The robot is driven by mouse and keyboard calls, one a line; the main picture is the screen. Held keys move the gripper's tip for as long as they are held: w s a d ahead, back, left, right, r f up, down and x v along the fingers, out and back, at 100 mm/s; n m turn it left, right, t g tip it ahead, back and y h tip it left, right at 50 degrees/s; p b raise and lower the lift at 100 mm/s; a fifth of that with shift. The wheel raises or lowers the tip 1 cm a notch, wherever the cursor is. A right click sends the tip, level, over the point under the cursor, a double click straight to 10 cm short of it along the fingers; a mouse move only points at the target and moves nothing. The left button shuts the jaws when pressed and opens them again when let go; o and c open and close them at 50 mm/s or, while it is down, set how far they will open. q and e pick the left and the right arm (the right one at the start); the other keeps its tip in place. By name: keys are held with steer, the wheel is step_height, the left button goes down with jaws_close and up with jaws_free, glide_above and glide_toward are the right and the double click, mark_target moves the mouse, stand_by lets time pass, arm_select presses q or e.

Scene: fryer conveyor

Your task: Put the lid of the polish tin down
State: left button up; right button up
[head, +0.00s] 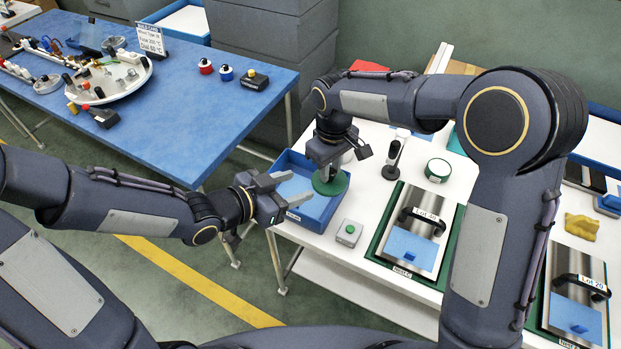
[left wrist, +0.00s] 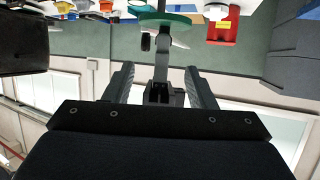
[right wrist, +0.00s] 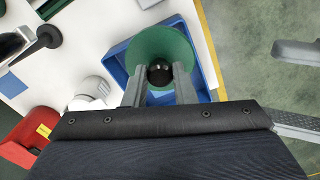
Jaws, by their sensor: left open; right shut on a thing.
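The lid is a green disc (head: 341,184) with a dark round knob (right wrist: 160,74). My right gripper (right wrist: 160,80) is shut on the knob and holds the lid over the blue tray (right wrist: 203,75); the gap beneath it is hard to judge. The lid also shows edge-on at the top of the left wrist view (left wrist: 158,20). A round green-and-white tin (head: 437,170) stands on the white table, right of the tray. My left gripper (head: 301,187) is open and empty at the tray's left side, with its fingers pointing towards the lid.
On the white table (head: 372,232) are a grey box with a green button (head: 348,232), a black-handled stamp (head: 393,158) and a metal plate with a handle (head: 412,232). A blue table (head: 185,105) with small parts stands at the back left.

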mark_target(326, 185)
arm_select(q)
steer(key=x, duration=1)
steer(key=shift+w+d+f, duration=0.1)
steer(key=shift+w+f, duration=0.05)
steer(key=shift+f, duration=0.05)
steer(key=shift+c, duration=0.3)
steer(key=c, duration=0.9)
steer(key=shift+d, duration=0.1)
steer(key=shift+c, duration=0.5)
arm_select(e)
steer(key=o, duration=1)
steer(key=shift+o, duration=0.2)
steer(key=shift+a+r, duration=0.1)
